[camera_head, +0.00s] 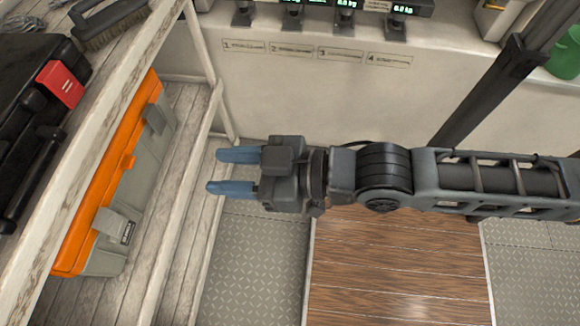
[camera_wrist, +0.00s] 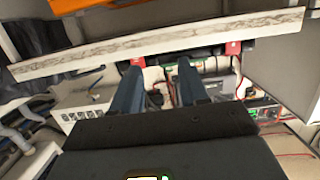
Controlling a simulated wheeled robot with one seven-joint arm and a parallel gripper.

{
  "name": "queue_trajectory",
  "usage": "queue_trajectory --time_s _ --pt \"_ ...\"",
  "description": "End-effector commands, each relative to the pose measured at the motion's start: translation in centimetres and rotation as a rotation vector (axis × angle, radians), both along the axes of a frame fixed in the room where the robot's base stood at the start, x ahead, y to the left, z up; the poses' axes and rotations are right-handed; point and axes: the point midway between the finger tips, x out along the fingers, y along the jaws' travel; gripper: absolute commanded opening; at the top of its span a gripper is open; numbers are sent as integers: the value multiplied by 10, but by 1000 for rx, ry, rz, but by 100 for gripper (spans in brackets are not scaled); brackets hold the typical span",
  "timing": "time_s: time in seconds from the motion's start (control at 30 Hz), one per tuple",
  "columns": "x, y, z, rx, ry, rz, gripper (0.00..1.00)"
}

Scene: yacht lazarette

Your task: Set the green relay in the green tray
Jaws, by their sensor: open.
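My gripper (camera_head: 212,171) is open and empty, with its two blue fingers pointing left in the head view. It is above the grey tread-plate floor, to the right of the wooden shelf. In the wrist view the fingers of my gripper (camera_wrist: 159,66) are apart with nothing held between them. I cannot make out a green relay or a green tray in either view. A green rounded object (camera_head: 566,55) is cut off at the right edge of the head view, and I cannot tell what it is.
A whitewashed wooden shelf (camera_head: 190,150) on the left holds an orange-and-grey toolbox (camera_head: 125,160), a black case (camera_head: 35,90) and a brush (camera_head: 110,22). Several numbered labels (camera_head: 318,53) line the back wall under small green displays. The wrist view shows red wires (camera_wrist: 272,133) and a wooden board (camera_wrist: 150,42).

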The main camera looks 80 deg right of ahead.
Motion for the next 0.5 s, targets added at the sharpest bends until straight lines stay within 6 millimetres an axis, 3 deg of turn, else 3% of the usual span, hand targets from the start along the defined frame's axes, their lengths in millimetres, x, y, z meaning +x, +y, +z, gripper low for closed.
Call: queue_trajectory --time_s 0.03,0.2,0.33,0.5 --pt "-22 0 -2 -1 20 0 44" --pt "-75 0 4 -2 49 2 44" --pt "-100 -1 11 -2 62 3 44" --pt "-113 -1 15 -3 67 3 44"
